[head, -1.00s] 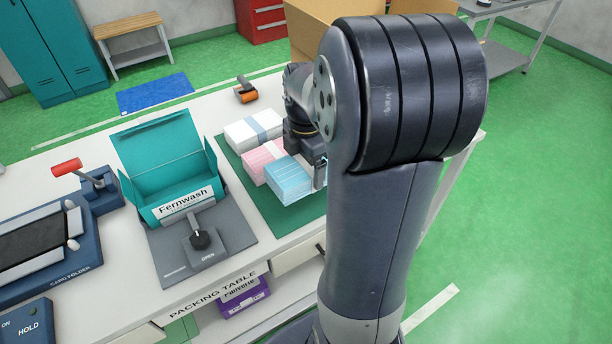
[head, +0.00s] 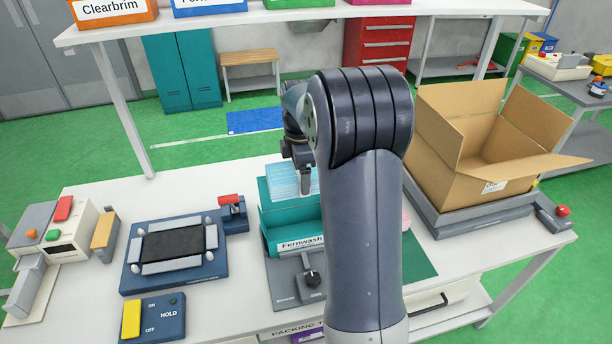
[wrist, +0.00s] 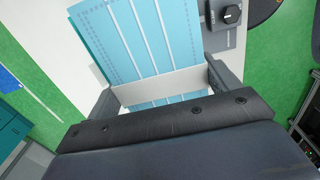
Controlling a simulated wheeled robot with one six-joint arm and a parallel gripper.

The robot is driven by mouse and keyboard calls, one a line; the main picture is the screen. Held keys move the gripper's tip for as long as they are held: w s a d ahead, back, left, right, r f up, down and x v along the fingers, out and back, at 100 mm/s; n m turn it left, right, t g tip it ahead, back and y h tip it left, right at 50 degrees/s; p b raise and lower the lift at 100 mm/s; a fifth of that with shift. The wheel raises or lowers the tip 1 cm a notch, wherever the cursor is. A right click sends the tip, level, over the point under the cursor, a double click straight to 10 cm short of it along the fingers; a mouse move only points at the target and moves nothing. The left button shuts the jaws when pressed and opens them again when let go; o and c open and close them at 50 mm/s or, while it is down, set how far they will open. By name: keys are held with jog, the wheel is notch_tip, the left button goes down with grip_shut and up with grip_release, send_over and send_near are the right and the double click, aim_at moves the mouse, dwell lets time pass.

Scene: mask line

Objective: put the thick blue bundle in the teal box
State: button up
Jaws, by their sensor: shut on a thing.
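The thick blue bundle (head: 284,181) is light blue with a white band. My gripper (head: 304,184) is shut on it and holds it up at the teal box. In the wrist view the bundle (wrist: 150,38) fills the space between the fingers of my gripper (wrist: 162,90), across its white band. The teal box (head: 284,236), labelled Fernwash, stands open on a grey fixture. In the head view the bundle overlaps the box's upper part and appears above its opening. My arm hides the box's right side, and the bundle hides most of the box in the wrist view.
A grey fixture with a black knob (head: 312,278) lies in front of the box. A dark card holder (head: 174,244) stands to the left. A green mat (head: 420,262) with a partly hidden pink bundle (head: 406,219) is to the right, near an open cardboard carton (head: 452,187).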

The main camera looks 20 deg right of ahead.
jog(key=shift+w+a+r, duration=0.25)
jog(key=shift+w+a, duration=0.05)
jog(key=shift+a+f, duration=0.15)
jog(key=shift+f, duration=0.05)
notch_tip(320, 180, down, 14)
jog(key=b, duration=1)
jog(key=shift+b, duration=0.4)
jog(key=o, duration=0.9)
